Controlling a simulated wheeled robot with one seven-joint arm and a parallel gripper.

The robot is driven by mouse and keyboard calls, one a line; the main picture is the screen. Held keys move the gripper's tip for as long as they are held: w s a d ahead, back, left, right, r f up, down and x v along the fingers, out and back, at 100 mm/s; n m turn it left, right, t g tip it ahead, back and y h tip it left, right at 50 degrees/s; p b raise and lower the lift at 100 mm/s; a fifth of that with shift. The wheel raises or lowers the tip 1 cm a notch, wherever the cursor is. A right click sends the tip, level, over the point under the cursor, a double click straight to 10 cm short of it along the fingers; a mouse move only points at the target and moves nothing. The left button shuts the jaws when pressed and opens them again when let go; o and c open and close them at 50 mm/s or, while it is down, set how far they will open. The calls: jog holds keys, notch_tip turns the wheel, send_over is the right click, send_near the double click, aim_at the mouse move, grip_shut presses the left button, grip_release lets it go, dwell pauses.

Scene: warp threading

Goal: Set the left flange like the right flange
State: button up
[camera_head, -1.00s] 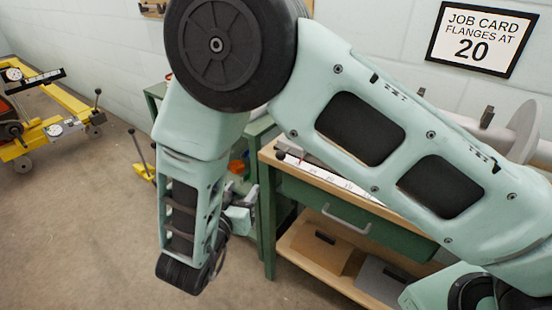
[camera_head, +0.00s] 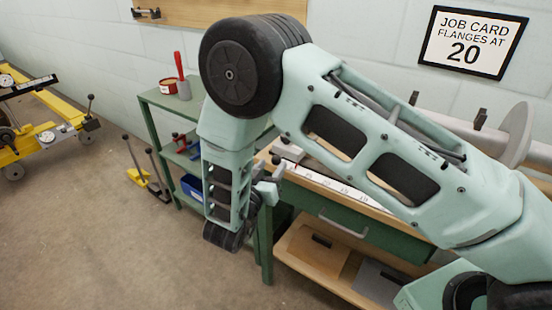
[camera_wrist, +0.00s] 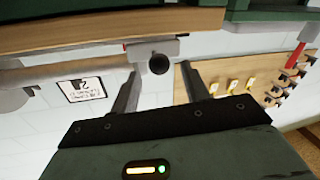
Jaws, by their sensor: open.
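In the head view, the right flange (camera_head: 517,135) is a pale grey disc standing upright on a thick horizontal roller (camera_head: 455,125) along the wall. The left flange cannot be made out there; my arm covers much of the bench. In the wrist view, which looks turned over, a grey disc-like edge (camera_wrist: 15,102) shows at the far left; I cannot tell which flange it is. My gripper (camera_wrist: 160,92) has its two fingers apart and nothing between them. A grey block with a dark round knob (camera_wrist: 158,64) appears beyond the fingertips. The gripper (camera_head: 272,180) is partly visible at the bench's left end.
A numbered white scale (camera_head: 345,188) lies along the bench edge. A job card (camera_head: 472,42) on the wall reads "FLANGES AT 20". A green shelf (camera_head: 158,100) stands left of the bench. A yellow wheeled cart (camera_head: 40,125) is far left. Open floor lies in front.

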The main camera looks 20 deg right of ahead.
aim_at(274, 163)
jog(key=shift+x, duration=2.1)
jog(key=shift+c, duration=0.4)
